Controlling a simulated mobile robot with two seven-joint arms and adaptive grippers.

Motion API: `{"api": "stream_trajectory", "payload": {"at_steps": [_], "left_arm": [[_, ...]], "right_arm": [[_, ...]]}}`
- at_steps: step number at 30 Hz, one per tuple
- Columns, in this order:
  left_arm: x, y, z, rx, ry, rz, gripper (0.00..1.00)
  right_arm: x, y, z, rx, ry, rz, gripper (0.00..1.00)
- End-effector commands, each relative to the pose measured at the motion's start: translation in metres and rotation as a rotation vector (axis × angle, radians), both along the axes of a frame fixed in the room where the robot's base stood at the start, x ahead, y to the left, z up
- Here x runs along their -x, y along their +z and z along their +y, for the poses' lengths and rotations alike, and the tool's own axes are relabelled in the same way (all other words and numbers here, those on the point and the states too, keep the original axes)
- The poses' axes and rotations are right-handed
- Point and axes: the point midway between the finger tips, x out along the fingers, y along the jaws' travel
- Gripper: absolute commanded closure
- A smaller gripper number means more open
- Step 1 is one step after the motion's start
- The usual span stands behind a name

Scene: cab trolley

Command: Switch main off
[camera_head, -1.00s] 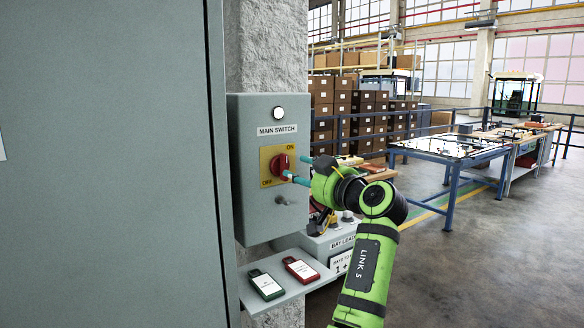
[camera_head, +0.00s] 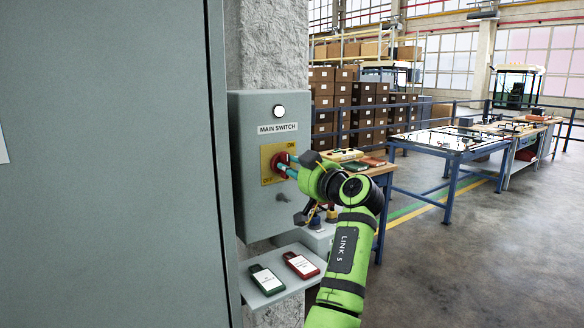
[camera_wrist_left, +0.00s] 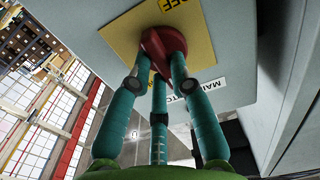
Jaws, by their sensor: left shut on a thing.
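The grey main switch box (camera_head: 255,205) is fixed to the concrete pillar, under a "MAIN SWITCH" label. Its red rotary knob (camera_head: 276,159) sits on a yellow plate (camera_head: 266,168) with ON at upper right and OFF at lower left. My left gripper (camera_head: 288,167) has its teal fingers shut on the knob, partly hiding it. In the left wrist view the fingers (camera_wrist_left: 158,85) are around the red knob (camera_wrist_left: 163,42), with the OFF lettering beyond it. I cannot tell exactly which way the knob points. A round lamp (camera_head: 279,111) on the box looks white. My right gripper is not in view.
A small shelf (camera_head: 300,285) below the box holds a green tag (camera_head: 267,280) and a red tag (camera_head: 301,265). A large grey cabinet (camera_head: 110,180) fills the left. A work table (camera_head: 440,146) stands at right, with open floor before it.

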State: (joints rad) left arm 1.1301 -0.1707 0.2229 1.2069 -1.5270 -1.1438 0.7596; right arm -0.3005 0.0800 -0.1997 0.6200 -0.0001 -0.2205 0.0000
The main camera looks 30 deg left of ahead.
Motion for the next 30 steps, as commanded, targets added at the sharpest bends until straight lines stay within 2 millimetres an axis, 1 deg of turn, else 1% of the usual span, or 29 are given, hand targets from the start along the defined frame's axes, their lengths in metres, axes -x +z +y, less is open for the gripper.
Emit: {"api": "stream_trajectory", "payload": {"at_steps": [5,11,21,30], "left_arm": [[0.000,-0.001,0.000,0.010,0.000,-0.026,1.00],[0.001,-0.002,0.001,0.045,0.002,-0.119,1.00],[0.002,0.000,0.001,0.158,0.000,-0.394,1.00],[0.003,0.002,0.001,0.267,0.001,-0.657,1.00]], "right_arm": [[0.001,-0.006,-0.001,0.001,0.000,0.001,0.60],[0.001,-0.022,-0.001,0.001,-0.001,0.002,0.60],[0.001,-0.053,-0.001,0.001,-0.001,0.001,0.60],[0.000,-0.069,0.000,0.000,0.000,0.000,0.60]]}}
